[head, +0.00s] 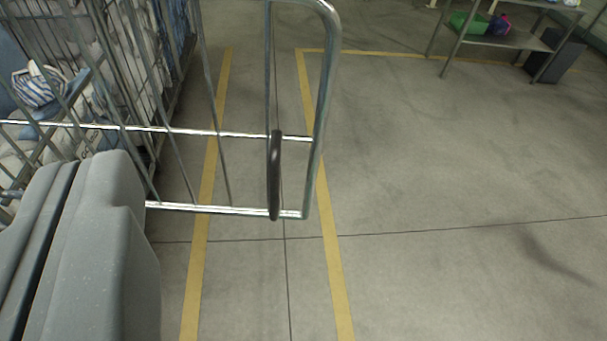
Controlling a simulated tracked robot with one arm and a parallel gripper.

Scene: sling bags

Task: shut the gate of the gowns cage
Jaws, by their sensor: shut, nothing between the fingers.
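The gate (325,100) is a chrome tube frame with thin upright bars. It stands out into the aisle at the left and middle, with its rounded free edge to the right. A black upright handle (274,175) sits near that edge. The cage (160,75) is a wire cage at the left, holding white and blue bundles (38,88); its label is only partly readable. My gripper (72,175) is the grey body at the lower left, shut and empty. It is left of the handle and in front of the gate's lower left part, which it hides. The hinge side is not clear.
Yellow floor lines (335,270) run along the concrete floor under the gate.

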